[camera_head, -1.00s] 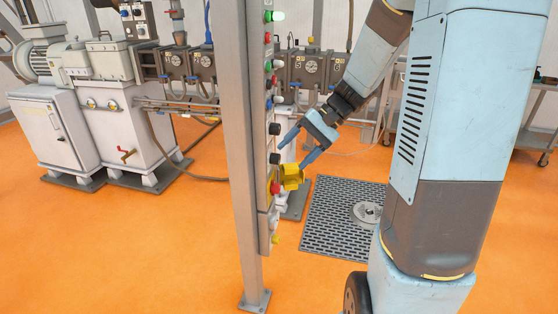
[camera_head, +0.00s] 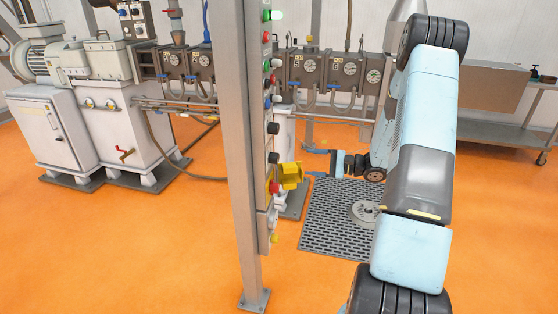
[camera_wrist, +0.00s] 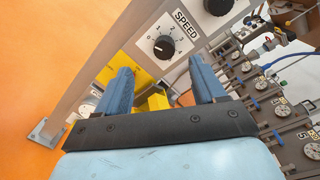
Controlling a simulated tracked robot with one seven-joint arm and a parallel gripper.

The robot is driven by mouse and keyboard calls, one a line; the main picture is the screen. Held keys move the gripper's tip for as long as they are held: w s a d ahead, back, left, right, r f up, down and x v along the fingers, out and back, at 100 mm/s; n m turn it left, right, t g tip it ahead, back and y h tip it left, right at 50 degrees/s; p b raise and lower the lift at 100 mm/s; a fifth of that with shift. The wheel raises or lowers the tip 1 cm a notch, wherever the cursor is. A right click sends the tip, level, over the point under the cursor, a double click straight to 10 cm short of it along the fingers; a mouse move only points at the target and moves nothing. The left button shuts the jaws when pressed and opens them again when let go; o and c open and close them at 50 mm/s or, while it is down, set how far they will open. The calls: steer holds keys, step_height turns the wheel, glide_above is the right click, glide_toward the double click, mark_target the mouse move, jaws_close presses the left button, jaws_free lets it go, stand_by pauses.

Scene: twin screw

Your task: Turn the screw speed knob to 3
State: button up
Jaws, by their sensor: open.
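The black speed knob (camera_wrist: 164,47) sits on a grey panel below the word SPEED in the wrist view, with a numbered scale around it. Its pointer is too small to read surely. My gripper (camera_wrist: 160,65) is open and empty, its two blue fingers pointing towards the panel on either side of the knob's line, apparently short of it. In the head view my gripper (camera_head: 314,162) is right of the panel, apart from it. The panel (camera_head: 266,100) is seen edge-on there, so its knob faces and scale are hidden.
A yellow guard (camera_head: 291,175) with a red button (camera_head: 274,187) sticks out from the panel near my gripper. Another black knob (camera_wrist: 217,4) is above the speed knob. A grey post (camera_head: 244,150) carries the panel. A floor grate (camera_head: 335,230) lies below; open orange floor surrounds it.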

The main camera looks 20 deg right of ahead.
mark_target(278, 159)
steer(key=shift+m+t, duration=0.4)
steer(key=shift+t, duration=0.1)
steer(key=x, duration=0.4)
steer(key=f+x, duration=0.1)
steer(key=x, duration=0.3)
steer(key=w+x, duration=0.1)
steer(key=x, duration=0.4)
steer(key=shift+d+f, duration=0.25)
steer(key=shift+d, duration=0.05)
steer(key=c, duration=1.1)
